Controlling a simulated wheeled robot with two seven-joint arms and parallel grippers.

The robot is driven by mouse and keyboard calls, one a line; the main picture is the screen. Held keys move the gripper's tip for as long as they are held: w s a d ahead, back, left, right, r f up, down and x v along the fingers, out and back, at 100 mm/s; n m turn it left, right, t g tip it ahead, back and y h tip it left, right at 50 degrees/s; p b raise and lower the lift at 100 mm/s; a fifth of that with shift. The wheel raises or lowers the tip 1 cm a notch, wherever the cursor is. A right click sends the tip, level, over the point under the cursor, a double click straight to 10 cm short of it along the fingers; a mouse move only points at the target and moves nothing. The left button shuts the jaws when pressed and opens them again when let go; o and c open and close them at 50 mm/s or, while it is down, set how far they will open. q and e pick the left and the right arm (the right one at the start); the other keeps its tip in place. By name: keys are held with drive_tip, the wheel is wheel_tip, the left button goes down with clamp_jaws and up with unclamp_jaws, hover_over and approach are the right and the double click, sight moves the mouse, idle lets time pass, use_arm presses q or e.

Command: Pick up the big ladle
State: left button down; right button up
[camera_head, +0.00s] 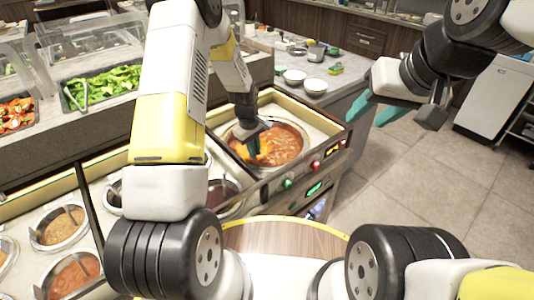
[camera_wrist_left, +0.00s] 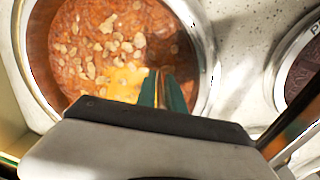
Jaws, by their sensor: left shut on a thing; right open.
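My left gripper (camera_head: 254,143) reaches down into the round well of chunky red-orange soup (camera_head: 284,143). In the left wrist view its teal fingers (camera_wrist_left: 163,92) are closed together over the soup, with a thin strip just visible between them. That strip looks like the handle of the big ladle, mostly hidden by the fingers and gripper body. A yellow-orange patch (camera_wrist_left: 126,84) lies beside the fingertips; I cannot tell whether it is the ladle's bowl or soup. My right gripper (camera_head: 379,108) is open and empty, raised over the floor at the right.
More sauce wells (camera_head: 60,226) line the counter at the left. A salad tray (camera_head: 101,87) sits under clear guards. White bowls (camera_head: 314,86) stand on the counter behind the soup well. The counter front has lit controls (camera_head: 314,188). The tiled floor at right is clear.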

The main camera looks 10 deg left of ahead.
use_arm(q)
drive_tip(key=shift+r, duration=0.1)
wheel_tip(320, 180, up, 10)
drive_tip(key=shift+f, duration=0.1)
idle(0.4)
idle(0.4)
drive_tip(key=shift+w+r, duration=0.1)
drive_tip(key=shift+r, duration=0.65)
drive_tip(key=w+r, duration=0.3)
drive_tip(key=r, duration=0.2)
wheel_tip(320, 180, down, 14)
drive_tip(key=shift+w+d+f, duration=0.2)
drive_tip(key=shift+w+d, duration=0.05)
drive_tip(key=shift+d, duration=0.1)
drive_tip(key=shift+d, duration=0.1)
idle(0.3)
